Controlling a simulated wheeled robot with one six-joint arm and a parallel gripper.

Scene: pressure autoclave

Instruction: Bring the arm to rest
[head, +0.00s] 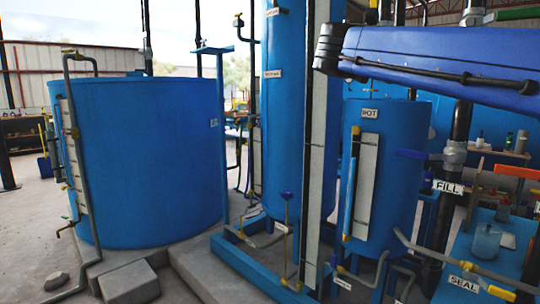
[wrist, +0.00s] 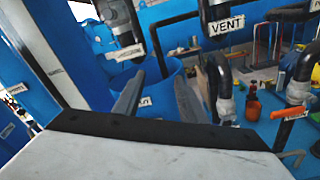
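My gripper (wrist: 160,92) shows in the wrist view, with two dark grey fingers standing apart and nothing between them. Beyond the fingers is the blue pot, whose open rim shows in the wrist view (wrist: 172,80). In the head view my blue arm crosses the upper right, in front of and above the pot (head: 395,170). The gripper itself does not show in the head view. I cannot tell how far the fingers are from the pot.
A large blue tank (head: 145,160) stands left and a tall blue column (head: 288,110) in the middle. Pipes labelled FILL (head: 447,187), SEAL (head: 463,283) and VENT (wrist: 226,25) crowd the right. An orange handle (wrist: 289,114) and brown bottle (wrist: 253,109) sit nearby.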

